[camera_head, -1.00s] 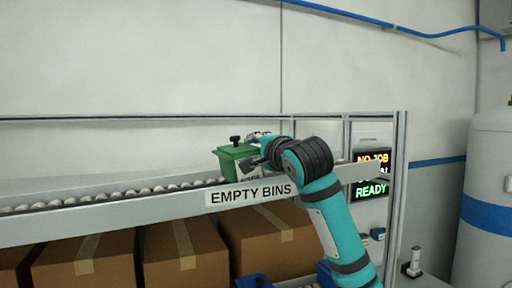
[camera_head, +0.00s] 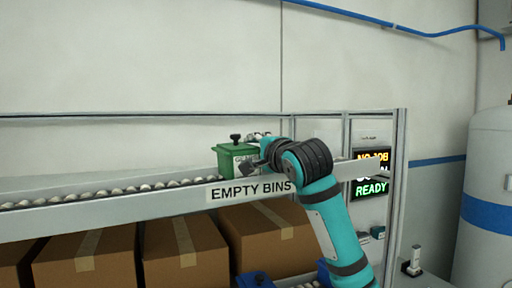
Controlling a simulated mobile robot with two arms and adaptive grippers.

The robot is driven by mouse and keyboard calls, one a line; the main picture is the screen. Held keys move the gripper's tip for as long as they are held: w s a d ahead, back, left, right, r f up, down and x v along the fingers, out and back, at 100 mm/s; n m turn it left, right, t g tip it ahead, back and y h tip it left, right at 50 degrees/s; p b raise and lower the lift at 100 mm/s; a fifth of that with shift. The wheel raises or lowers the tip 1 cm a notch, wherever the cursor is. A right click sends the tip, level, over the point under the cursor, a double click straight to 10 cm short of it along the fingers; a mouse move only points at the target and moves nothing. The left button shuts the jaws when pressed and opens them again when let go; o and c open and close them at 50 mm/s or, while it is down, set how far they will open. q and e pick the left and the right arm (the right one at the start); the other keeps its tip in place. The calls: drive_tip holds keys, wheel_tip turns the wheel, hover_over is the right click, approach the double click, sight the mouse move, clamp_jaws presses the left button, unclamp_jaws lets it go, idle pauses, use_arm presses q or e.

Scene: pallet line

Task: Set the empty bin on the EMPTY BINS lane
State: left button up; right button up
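The small green bin (camera_head: 226,163) with a pale label on its front is at the right part of the roller lane, just behind the lane's front rail. I cannot tell whether its base rests on the rollers. The EMPTY BINS sign (camera_head: 249,191) is on the rail right below it. My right gripper (camera_head: 252,166) is at the bin's right front side, with a dark finger overlapping the bin's front. The wrist hides the bin's right side, so its grip on the bin is unclear. My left gripper is not in view.
The roller lane (camera_head: 110,193) is clear to the left of the bin. Several cardboard boxes (camera_head: 88,262) stand below the lane. A frame post (camera_head: 397,190) and a lit READY display (camera_head: 371,188) are right of my arm. A blue object (camera_head: 254,280) shows at the bottom edge.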

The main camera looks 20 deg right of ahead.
drive_tip(key=o, duration=0.4)
drive_tip(key=shift+w+d+f, duration=0.15)
drive_tip(key=shift+w+f, duration=0.05)
drive_tip(key=shift+w, duration=0.15)
drive_tip(key=shift+s, duration=0.1)
drive_tip(key=shift+s+r, duration=0.15)
drive_tip(key=shift+s, duration=0.2)
drive_tip(key=s, duration=1.1)
drive_tip(key=shift+d, duration=0.2)
